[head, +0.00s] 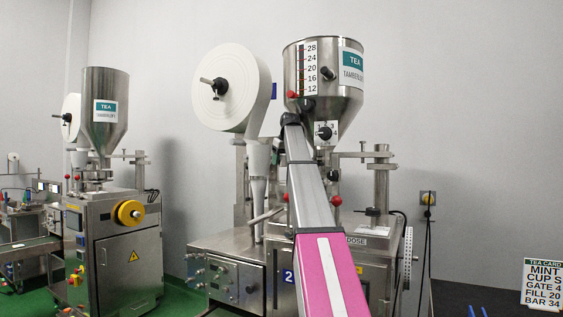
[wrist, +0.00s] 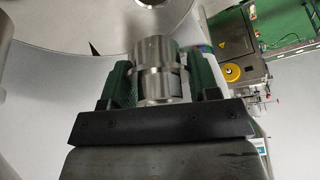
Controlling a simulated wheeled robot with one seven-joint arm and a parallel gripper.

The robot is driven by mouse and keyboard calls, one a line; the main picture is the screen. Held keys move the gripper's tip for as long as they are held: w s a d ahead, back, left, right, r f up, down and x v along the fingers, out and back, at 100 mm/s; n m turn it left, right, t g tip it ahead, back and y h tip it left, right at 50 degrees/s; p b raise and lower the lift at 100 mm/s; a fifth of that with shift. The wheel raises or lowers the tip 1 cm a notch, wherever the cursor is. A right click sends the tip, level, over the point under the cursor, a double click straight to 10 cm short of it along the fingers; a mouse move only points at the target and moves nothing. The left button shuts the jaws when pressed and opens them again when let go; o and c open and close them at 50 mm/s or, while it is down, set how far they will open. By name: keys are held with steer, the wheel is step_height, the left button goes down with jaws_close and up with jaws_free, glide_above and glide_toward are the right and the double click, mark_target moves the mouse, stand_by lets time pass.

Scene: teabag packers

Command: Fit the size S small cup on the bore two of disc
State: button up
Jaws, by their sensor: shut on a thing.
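My gripper (wrist: 160,75) is shut on a shiny steel cylinder, the small cup (wrist: 154,55), between its dark green fingers in the wrist view. The cup has a wider upper part and a narrower lower part; no size letter is readable. A large pale grey round metal surface (wrist: 60,30) with a dark wedge-shaped mark lies behind the gripper; I cannot tell whether it is the disc. No numbered bore can be made out. In the head view my arm reaches up to the steel hopper (head: 320,85) of machine 2, and hides my fingers and the cup.
The machine cabinet (head: 228,275) stands below, with a white paper roll (head: 232,88) left of the hopper. Red-knobbed rods and a post stand close around my arm. A second tea machine (head: 115,240) is at left.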

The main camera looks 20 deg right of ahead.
mark_target(285, 159)
steer(key=shift+f, duration=2.85)
steer(key=shift+f, duration=0.75)
steer(key=o, duration=1)
steer(key=shift+o, duration=0.2)
steer(key=v, duration=0.7)
steer(key=shift+s+r, duration=0.1)
steer(key=shift+r, duration=0.15)
steer(key=shift+f, duration=0.1)
